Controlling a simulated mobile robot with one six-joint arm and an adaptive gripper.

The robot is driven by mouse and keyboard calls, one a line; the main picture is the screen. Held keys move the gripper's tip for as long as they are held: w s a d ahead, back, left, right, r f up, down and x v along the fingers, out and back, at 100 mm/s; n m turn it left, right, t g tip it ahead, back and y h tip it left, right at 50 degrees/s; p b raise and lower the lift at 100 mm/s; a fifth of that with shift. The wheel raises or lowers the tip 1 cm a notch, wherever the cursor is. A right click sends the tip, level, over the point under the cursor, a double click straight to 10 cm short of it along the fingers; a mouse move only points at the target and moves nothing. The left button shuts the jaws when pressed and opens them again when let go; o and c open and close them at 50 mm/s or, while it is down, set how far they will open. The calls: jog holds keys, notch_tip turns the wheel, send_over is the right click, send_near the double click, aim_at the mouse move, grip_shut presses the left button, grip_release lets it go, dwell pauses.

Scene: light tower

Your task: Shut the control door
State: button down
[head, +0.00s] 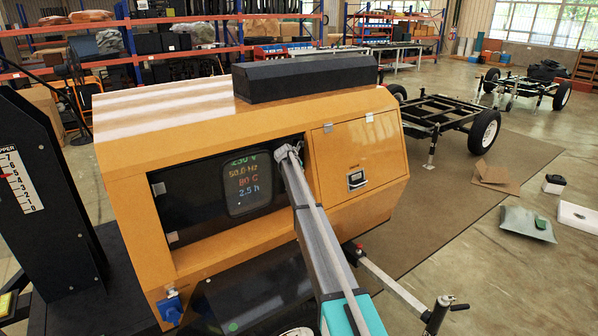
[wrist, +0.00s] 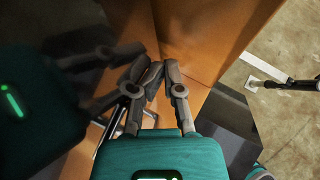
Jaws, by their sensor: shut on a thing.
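The control door (head: 205,200) is a dark, glossy panel at the front opening of an orange cabinet (head: 220,260), with light hinges at its left edge in the head view. A lit display (head: 247,183) shows in this dark area. My gripper (head: 287,150) is at the right side of the opening. In the wrist view my gripper (wrist: 162,75) is shut on a dark part at the edge of the glossy control door (wrist: 40,50), which mirrors the gripper. The fingers hide most of what they hold. The door's exact angle is hard to tell.
A closed orange panel with a latch (head: 356,180) is right of the opening. A black box (head: 305,77) sits on top of the cabinet. A wheeled frame (head: 445,112) stands behind to the right. Cardboard (head: 495,177) and a grey bag (head: 525,223) lie on the floor there.

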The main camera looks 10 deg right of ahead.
jog(key=s+d+r+p, duration=0.4)
jog(key=s+r+p, duration=0.2)
jog(key=s, duration=0.4)
jog(key=shift+s+r+p, duration=0.2)
jog(key=shift+r+p, duration=0.2)
jog(key=shift+p, duration=0.25)
jog(key=s+a+f+m+g+y, duration=0.1)
jog(key=s+m, duration=0.8)
jog(key=s, duration=0.9)
jog(key=s+a+f+m+g+y, duration=0.2)
jog(key=s+a+m, duration=0.3)
jog(key=s+m, duration=0.5)
jog(key=s+a+f+m+g+y, duration=0.2)
jog(key=s+m, duration=0.7)
jog(key=s, duration=1.8)
jog(key=shift+s+a+f+m+g, duration=0.15)
jog(key=shift+s+a+m+g, duration=0.3)
jog(key=shift+g, duration=0.65)
jog(key=shift+w+a, duration=0.1)
jog(key=shift+w, duration=0.05)
